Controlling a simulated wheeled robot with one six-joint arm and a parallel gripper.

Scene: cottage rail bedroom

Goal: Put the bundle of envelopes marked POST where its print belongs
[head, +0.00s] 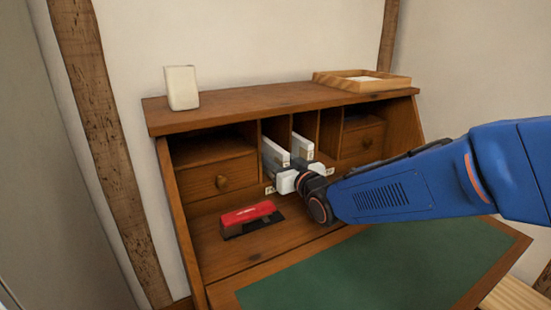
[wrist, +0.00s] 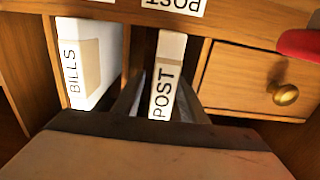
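The bundle marked POST (wrist: 168,75) is white with a POST label on its end, seen in the middle of the wrist view. It stands on edge in a narrow slot of the desk. A shelf label reading POST (wrist: 172,6) shows upside down in line with that slot. The bundle also shows in the head view (head: 275,152). My gripper (wrist: 163,85) has its dark fingers on either side of the bundle, with narrow gaps visible, so it looks open. In the head view my gripper (head: 302,177) is at the slots; the bundle's lower front is hidden.
A white bundle marked BILLS (wrist: 92,62) stands in the neighbouring slot. Narrow wooden dividers and a knobbed drawer (head: 217,178) flank the slots. A red and black object (head: 250,218) lies on the desk. A wooden tray (head: 360,82) and white block (head: 182,88) stand on top.

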